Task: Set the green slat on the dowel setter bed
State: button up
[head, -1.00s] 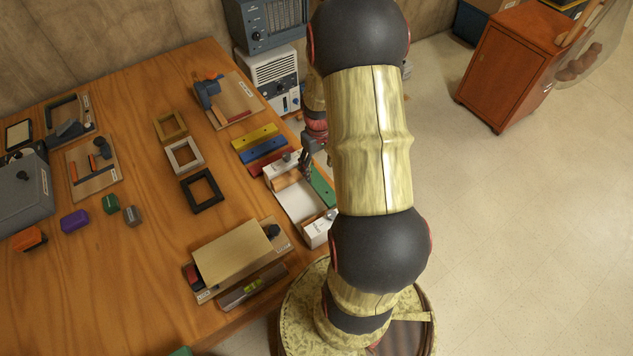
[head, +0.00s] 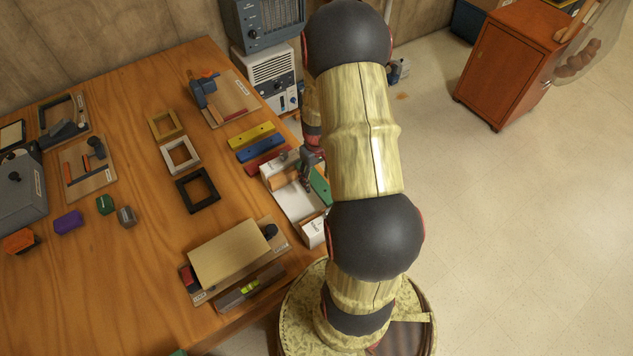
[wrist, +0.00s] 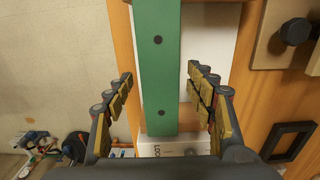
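The green slat (head: 320,187) lies at the right edge of the bench, partly hidden by my arm. In the wrist view the slat (wrist: 160,75) is long and flat with dark holes, and runs up out of the frame over a white fixture (wrist: 205,45). In the head view this white fixture (head: 298,200) has raised end blocks. My gripper (wrist: 160,76) is open, its fingers apart on either side of the slat, with gaps visible. In the head view my gripper (head: 309,168) is just above the slat's far part. I cannot tell which fixture is the dowel setter bed.
Yellow (head: 252,136), blue (head: 260,149) and red (head: 268,162) slats lie left of my gripper. Three square frames, including a black one (head: 197,187), lie further left. A fixture with a tan board (head: 230,254) stands nearer. Open floor lies to the right.

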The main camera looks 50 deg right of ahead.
jog(key=c, duration=1)
jog(key=shift+c, duration=1.1)
